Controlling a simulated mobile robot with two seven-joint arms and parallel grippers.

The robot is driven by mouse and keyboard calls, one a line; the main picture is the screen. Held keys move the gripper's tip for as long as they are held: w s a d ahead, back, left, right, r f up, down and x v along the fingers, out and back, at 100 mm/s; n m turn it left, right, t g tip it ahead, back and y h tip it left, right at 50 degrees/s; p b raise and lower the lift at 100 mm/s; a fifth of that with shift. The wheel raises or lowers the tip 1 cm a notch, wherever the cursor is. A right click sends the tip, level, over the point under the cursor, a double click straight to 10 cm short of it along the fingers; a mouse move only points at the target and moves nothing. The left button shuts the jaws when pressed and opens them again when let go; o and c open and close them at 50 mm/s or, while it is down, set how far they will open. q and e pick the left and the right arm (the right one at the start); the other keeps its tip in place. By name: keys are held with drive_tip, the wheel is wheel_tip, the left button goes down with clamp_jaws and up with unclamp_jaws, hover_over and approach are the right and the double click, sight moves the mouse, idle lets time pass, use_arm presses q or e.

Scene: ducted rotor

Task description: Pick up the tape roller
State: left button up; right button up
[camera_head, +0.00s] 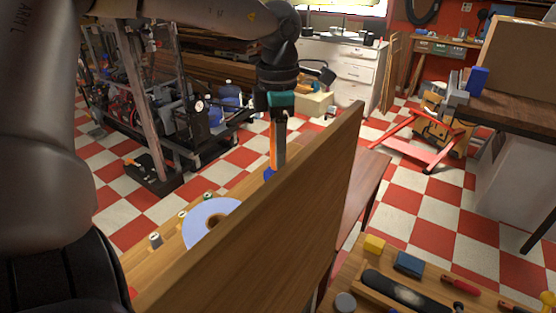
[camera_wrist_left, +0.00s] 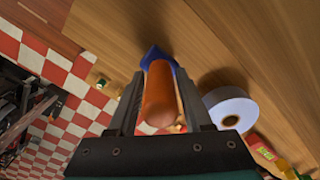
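An orange-handled tool with a blue head, apparently the tape roller (camera_wrist_left: 160,92), stands handle-up between the fingers of my left gripper (camera_wrist_left: 161,85). Its blue head points down at the wooden surface (camera_wrist_left: 240,35); whether it touches the wood is unclear. In the head view my left gripper (camera_head: 277,150) reaches down behind a wooden panel, with the tape roller's orange handle (camera_head: 272,150) along its finger. The fingers flank the handle closely on both sides; I cannot tell whether they press on it. My right gripper is in neither view.
A pale lavender ring-shaped roll (camera_wrist_left: 230,108) lies on the wood right of the tape roller. The tall wooden panel (camera_head: 270,215) stands close in front of the gripper. Small capped items (camera_head: 156,240) stand along the surface's left edge. A tool-laden bench (camera_head: 430,300) is at the lower right.

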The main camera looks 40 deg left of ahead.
use_arm(q)
clamp_jaws()
idle(0.4)
